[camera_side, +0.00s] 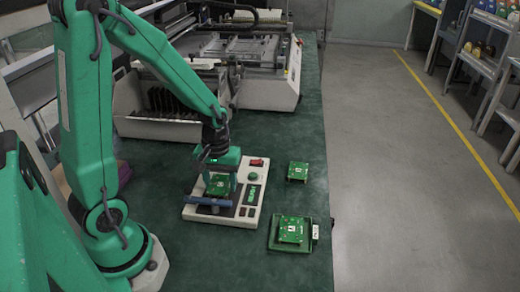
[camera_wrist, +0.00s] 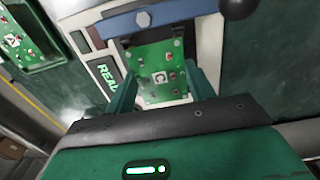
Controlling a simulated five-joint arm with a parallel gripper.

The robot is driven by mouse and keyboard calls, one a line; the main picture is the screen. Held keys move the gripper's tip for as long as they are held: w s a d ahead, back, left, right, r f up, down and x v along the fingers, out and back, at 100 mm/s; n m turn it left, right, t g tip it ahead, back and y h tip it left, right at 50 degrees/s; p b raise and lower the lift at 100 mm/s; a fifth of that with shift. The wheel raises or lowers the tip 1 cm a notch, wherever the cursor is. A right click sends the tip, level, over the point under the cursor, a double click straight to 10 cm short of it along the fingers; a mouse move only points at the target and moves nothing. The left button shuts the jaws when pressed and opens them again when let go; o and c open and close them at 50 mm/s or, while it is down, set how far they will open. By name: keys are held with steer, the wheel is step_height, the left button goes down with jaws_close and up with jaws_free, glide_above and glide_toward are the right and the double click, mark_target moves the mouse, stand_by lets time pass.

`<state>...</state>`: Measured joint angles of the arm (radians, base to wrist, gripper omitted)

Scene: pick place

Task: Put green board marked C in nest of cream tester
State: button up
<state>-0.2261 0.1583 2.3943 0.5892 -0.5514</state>
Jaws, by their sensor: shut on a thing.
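The green board marked C (camera_wrist: 160,76) is between the two green fingers of my gripper (camera_wrist: 163,84) in the wrist view. My gripper (camera_side: 219,183) is shut on this board, which also shows in the side view (camera_side: 219,187). It holds the board level over the nest area of the cream tester (camera_side: 194,212). A blue bar (camera_side: 208,200) lies along the front of the nest and shows at the top of the wrist view (camera_wrist: 165,14). The nest is mostly hidden under the board. I cannot tell whether the board touches it.
A green board (camera_side: 298,172) lies on the green bench right of the tester. Another board (camera_side: 291,229) sits in a green tray (camera_side: 275,244) nearer the front. A board marked A (camera_wrist: 14,42) shows in the wrist view. A large machine (camera_side: 270,90) stands behind.

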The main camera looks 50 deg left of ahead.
steer(key=shift+f, duration=0.8)
stand_by(1.3)
steer(key=o, duration=0.9)
steer(key=c, duration=0.3)
steer(key=shift+c, duration=0.2)
steer(key=shift+r, duration=0.1)
steer(key=shift+r, duration=3.4)
steer(key=shift+r, duration=0.1)
